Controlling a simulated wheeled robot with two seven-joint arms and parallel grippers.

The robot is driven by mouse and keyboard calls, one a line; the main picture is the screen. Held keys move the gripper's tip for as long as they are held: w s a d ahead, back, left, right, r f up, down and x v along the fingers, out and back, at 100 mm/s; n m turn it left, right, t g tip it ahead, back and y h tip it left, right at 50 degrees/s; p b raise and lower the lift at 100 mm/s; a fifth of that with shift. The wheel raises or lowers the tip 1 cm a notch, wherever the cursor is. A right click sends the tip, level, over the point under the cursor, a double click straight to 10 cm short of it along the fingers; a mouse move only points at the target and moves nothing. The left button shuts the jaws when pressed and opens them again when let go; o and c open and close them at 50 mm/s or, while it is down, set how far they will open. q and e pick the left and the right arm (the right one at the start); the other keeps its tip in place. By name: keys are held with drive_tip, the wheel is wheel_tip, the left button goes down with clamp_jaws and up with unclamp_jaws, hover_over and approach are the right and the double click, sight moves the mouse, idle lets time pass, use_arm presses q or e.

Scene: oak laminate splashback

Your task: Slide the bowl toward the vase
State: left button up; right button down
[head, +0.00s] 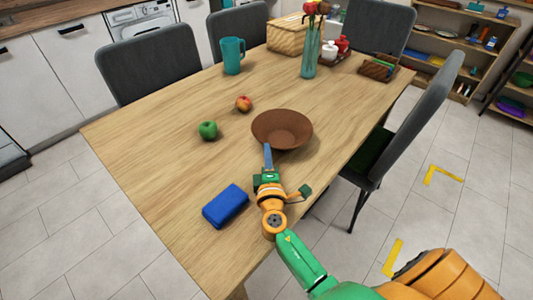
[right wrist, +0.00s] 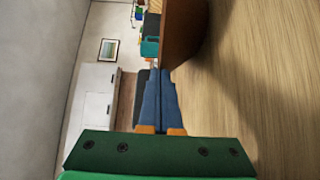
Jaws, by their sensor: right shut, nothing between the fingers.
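A brown bowl (head: 282,128) sits upright on the wooden table, right of the table's middle. The glass vase (head: 310,52) with flowers stands farther back on the table, beyond the bowl. My right gripper (head: 268,150) is shut and empty, its blue fingers at the bowl's near side; I cannot tell whether they touch it. In the right wrist view the shut fingertips (right wrist: 160,72) are close beside the bowl's brown wall (right wrist: 183,32). My left gripper is not in view.
A blue block (head: 225,206) lies left of my right gripper. A teal mug (head: 232,56), a wicker basket (head: 287,36) and a small tray (head: 379,69) stand farther back. The table between bowl and vase is clear.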

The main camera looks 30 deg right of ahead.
sight(305, 121)
drive_tip(key=w+d+b, duration=0.2)
drive_tip(key=d, duration=0.4)
drive_tip(key=w+d+b, duration=0.1)
drive_tip(key=w+d, duration=0.1)
drive_tip(key=d, duration=0.3)
drive_tip(key=w+d+b, duration=0.2)
drive_tip(key=d, duration=0.4)
drive_tip(key=shift+d+f+b, duration=0.25)
drive_tip(key=shift+d+b, duration=0.05)
drive_tip(key=shift+d, duration=0.05)
drive_tip(key=shift+w+a+r+p, duration=0.1)
drive_tip(key=shift+r+p, duration=0.05)
drive_tip(key=shift+p, duration=0.25)
drive_tip(key=shift+a, duration=0.1)
